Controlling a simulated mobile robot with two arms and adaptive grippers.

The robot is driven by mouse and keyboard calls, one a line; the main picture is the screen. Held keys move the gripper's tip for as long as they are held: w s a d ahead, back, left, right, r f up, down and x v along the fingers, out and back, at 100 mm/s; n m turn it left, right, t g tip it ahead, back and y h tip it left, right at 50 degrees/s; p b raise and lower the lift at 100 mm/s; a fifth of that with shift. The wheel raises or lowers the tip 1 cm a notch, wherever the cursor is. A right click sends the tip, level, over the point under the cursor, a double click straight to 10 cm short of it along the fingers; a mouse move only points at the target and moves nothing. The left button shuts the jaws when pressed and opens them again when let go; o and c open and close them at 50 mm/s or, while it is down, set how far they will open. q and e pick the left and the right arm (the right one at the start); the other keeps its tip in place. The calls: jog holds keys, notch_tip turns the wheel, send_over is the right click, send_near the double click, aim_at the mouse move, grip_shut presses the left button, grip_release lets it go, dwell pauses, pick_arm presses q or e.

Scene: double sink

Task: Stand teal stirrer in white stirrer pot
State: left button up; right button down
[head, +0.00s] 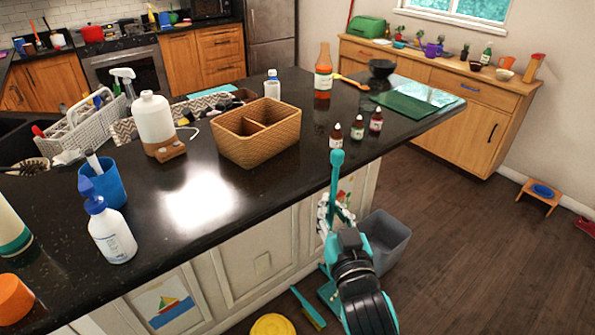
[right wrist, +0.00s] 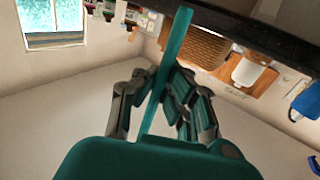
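The teal stirrer (head: 336,170) stands roughly upright in my right gripper (head: 335,213), its rounded tip above the level of the island's countertop. In the right wrist view the stirrer (right wrist: 174,45) runs between the fingers of my right gripper (right wrist: 163,88), which are closed around it. The gripper is off the island's front right side, apart from the counter. I cannot surely pick out the white stirrer pot. My left gripper is not in view.
The black island counter (head: 255,195) holds a wicker basket (head: 258,153), several small brown bottles (head: 357,128), a white jug (head: 153,120), a blue cup (head: 110,185) and a spray bottle (head: 113,238). A grey bin (head: 388,245) stands on the floor beside the island.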

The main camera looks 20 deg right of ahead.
aim_at(333, 184)
jog(key=w+r, duration=0.1)
jog(key=r, duration=0.1)
jog(key=w+r, duration=0.1)
jog(key=r, duration=0.1)
jog(key=w+r, duration=0.1)
jog(key=r, duration=0.1)
jog(key=shift+w+d, duration=0.1)
jog(key=shift+d, duration=0.15)
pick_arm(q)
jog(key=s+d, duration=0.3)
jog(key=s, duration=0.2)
pick_arm(e)
jog(key=w+f+p, duration=0.1)
jog(key=w, duration=0.4)
jog(key=w+f+p, duration=0.1)
jog(key=w+p, duration=0.1)
jog(key=w, duration=0.4)
jog(key=w+a+f+p, duration=0.1)
jog(key=w, duration=0.4)
jog(key=shift+w+f, duration=0.3)
jog(key=shift+f, duration=0.3)
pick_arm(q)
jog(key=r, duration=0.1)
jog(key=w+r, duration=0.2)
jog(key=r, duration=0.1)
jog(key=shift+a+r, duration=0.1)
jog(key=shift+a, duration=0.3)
pick_arm(e)
jog(key=shift+a, duration=0.1)
